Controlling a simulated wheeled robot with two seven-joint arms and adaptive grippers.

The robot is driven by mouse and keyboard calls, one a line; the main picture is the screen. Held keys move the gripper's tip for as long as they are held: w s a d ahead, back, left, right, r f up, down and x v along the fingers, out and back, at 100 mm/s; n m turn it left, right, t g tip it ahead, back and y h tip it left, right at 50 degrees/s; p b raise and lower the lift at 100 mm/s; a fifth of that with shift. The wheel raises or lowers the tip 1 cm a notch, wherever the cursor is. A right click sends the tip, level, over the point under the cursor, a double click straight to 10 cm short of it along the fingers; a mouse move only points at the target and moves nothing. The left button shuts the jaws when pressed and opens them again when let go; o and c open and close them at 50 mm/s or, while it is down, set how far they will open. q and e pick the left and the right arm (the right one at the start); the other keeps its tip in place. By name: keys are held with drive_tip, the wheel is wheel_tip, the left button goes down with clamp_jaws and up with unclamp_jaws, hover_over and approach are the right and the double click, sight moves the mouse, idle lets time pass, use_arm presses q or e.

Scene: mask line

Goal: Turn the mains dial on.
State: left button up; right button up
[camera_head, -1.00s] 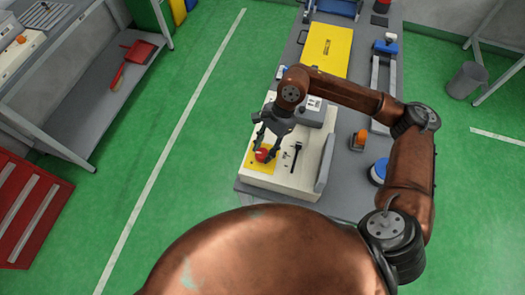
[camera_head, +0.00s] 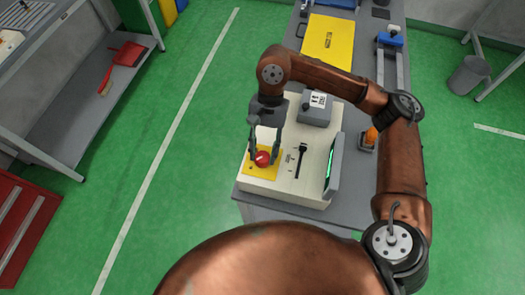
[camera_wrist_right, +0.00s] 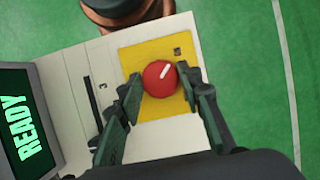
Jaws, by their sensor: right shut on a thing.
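The mains dial (camera_head: 262,159) is a round red knob with a white mark, on a yellow plate (camera_head: 250,169) at the front left of a cream console (camera_head: 312,170). My right gripper (camera_head: 264,155) is shut on the dial, one finger on each side. In the right wrist view the dial (camera_wrist_right: 160,78) sits between the two fingertips of the gripper (camera_wrist_right: 160,84), and its white mark points to the upper right. The console screen (camera_wrist_right: 25,125) is lit and reads READY in green. My left gripper is not in view.
A black slider (camera_head: 301,160) lies right of the yellow plate. A grey box (camera_head: 316,109) stands at the console's back. An orange-topped item (camera_head: 370,136) is on the grey bench to the right. Green floor is open on the left.

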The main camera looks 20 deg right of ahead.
idle(0.4)
drive_tip(key=o, duration=1.2)
drive_tip(key=shift+c, duration=0.2)
drive_tip(key=v, duration=1.2)
drive_tip(key=shift+w, duration=0.1)
